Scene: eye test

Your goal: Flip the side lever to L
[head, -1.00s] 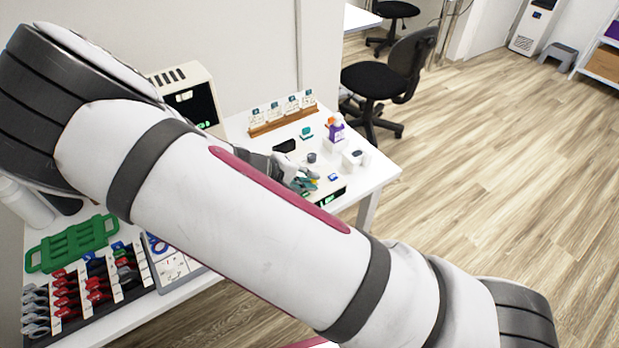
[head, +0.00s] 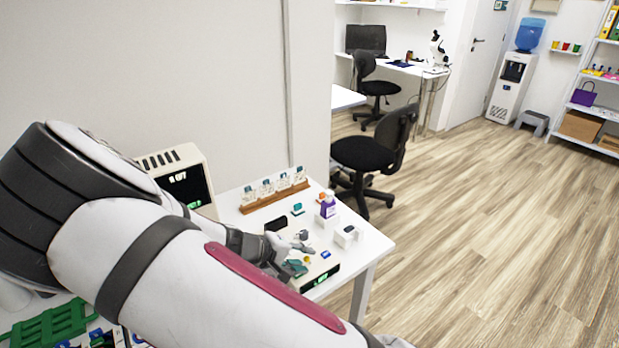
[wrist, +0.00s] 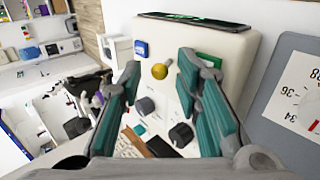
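A pale instrument box (wrist: 225,50) with a dark display on its far edge fills the middle of the wrist view. A short grey lever with a yellow ball tip (wrist: 159,72) stands on its face, between a blue part (wrist: 141,49) and a green part (wrist: 208,61). My gripper (wrist: 162,80) is open, with its teal-padded fingers on either side of the yellow ball in the picture. Nothing is between the pads that I can see gripped. In the head view my gripper (head: 300,258) is over the box (head: 322,284) near the yellow ball (head: 307,260). I cannot read any L mark.
Dark knobs (wrist: 146,105) sit on the box below the lever. A purple-and-white bottle (head: 328,205), a small white block (head: 346,235) and a wooden rack of cards (head: 273,197) stand close by.

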